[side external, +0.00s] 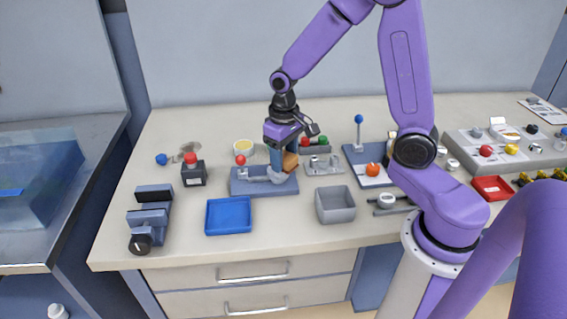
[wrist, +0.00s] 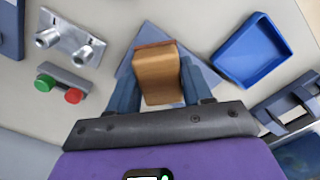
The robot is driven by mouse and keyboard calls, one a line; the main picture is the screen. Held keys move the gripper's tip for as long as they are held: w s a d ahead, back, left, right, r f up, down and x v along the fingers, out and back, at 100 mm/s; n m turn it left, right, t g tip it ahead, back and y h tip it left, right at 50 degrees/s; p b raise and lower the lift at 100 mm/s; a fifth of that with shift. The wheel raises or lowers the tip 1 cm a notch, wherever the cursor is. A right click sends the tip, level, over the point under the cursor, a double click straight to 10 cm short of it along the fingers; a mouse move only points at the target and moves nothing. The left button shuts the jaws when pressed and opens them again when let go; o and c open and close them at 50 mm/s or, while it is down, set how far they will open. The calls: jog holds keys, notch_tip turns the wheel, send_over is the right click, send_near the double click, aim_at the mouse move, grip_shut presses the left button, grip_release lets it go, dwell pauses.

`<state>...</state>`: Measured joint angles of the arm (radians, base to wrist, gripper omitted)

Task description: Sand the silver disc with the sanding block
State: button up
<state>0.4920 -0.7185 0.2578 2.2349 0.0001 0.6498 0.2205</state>
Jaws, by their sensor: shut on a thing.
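My gripper (side external: 283,157) points down over the blue fixture (side external: 250,187) in the middle of the bench. It is shut on the sanding block (side external: 291,162), a tan wooden block with a reddish-brown far edge. In the wrist view the block (wrist: 160,75) sits between the two blue fingers (wrist: 162,88). A rounded silver piece (side external: 277,177), probably the silver disc, shows on the fixture just below the fingers. The block is close above it; I cannot tell whether they touch. In the wrist view the block hides the disc.
A red-knobbed clamp (side external: 241,161) rises from the fixture's left side. A blue tray (side external: 229,229) and a grey bin (side external: 335,219) stand in front. A red-button box (side external: 193,175) is left; a metal fitting plate (side external: 323,166) is right. Bare bench lies along the front edge.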

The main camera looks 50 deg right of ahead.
jog(key=shift+r, duration=2.4)
jog(key=shift+a, duration=0.1)
